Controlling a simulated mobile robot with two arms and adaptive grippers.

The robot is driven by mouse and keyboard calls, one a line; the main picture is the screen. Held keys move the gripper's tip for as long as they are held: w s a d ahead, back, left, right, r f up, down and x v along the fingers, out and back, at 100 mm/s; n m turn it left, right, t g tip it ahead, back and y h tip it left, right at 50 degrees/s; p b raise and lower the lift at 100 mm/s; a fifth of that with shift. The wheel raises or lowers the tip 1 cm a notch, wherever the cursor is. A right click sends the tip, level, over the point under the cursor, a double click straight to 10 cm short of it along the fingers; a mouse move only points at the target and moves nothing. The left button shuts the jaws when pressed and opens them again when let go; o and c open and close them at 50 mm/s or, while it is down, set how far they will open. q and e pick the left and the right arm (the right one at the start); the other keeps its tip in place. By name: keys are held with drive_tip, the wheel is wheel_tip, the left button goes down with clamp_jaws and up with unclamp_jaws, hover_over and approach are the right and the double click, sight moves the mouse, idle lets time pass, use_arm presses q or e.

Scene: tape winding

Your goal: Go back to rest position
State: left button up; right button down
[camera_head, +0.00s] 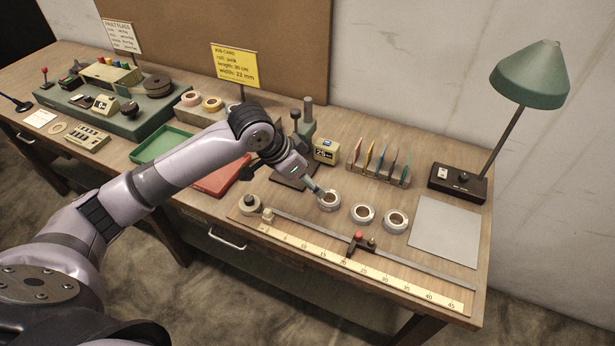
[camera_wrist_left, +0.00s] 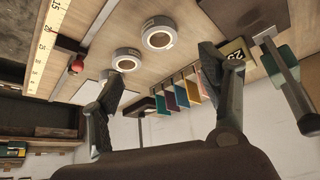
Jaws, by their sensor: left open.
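My left gripper (camera_head: 316,190) is open, and its arm reaches in from the left over the workbench. In the head view its tip overlaps the leftmost of three white tape rolls (camera_head: 328,200); I cannot tell whether they touch. The other two rolls, the middle one (camera_head: 363,215) and the right one (camera_head: 396,221), lie flat to its right. In the left wrist view the two fingers of my left gripper (camera_wrist_left: 160,72) are spread apart with nothing held between them. Two rolls, a nearer one (camera_wrist_left: 158,33) and a farther one (camera_wrist_left: 127,59), show beyond them. My right gripper is not in view.
A ruler (camera_head: 350,266) with a slider (camera_head: 358,241) runs along the front edge. A grey sheet (camera_head: 446,230), a green lamp (camera_head: 530,75) and a rack of coloured cards (camera_head: 378,176) stand to the right. A green tray (camera_head: 160,143) and a red tray (camera_head: 222,178) lie by my arm.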

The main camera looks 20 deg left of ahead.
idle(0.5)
use_arm(q)
drive_tip(key=s+d+f, duration=0.6)
drive_tip(key=s, duration=0.1)
drive_tip(key=shift+n, duration=0.4)
drive_tip(key=s, duration=0.2)
drive_tip(key=s+d+f, duration=0.1)
drive_tip(key=s, duration=0.1)
drive_tip(key=s+f, duration=0.1)
drive_tip(key=s, duration=0.1)
drive_tip(key=shift+d+f, duration=0.2)
drive_tip(key=shift+f, duration=0.05)
drive_tip(key=s+a+f+n+g+y, duration=0.1)
drive_tip(key=s+a+f+n+y, duration=0.15)
drive_tip(key=s, duration=0.45)
drive_tip(key=s+a+f+n+y, duration=0.1)
drive_tip(key=s+a+n, duration=0.1)
drive_tip(key=s+a, duration=0.35)
wheel_tip(320, 180, down, 24)
drive_tip(key=s+d+g, duration=0.1)
drive_tip(key=s+g, duration=0.1)
drive_tip(key=s, duration=0.1)
drive_tip(key=s+a+f, duration=0.2)
drive_tip(key=s+f, duration=1.4)
drive_tip(key=f, duration=0.1)
drive_tip(key=shift+a+f+g, duration=0.3)
drive_tip(key=shift+m, duration=0.25)
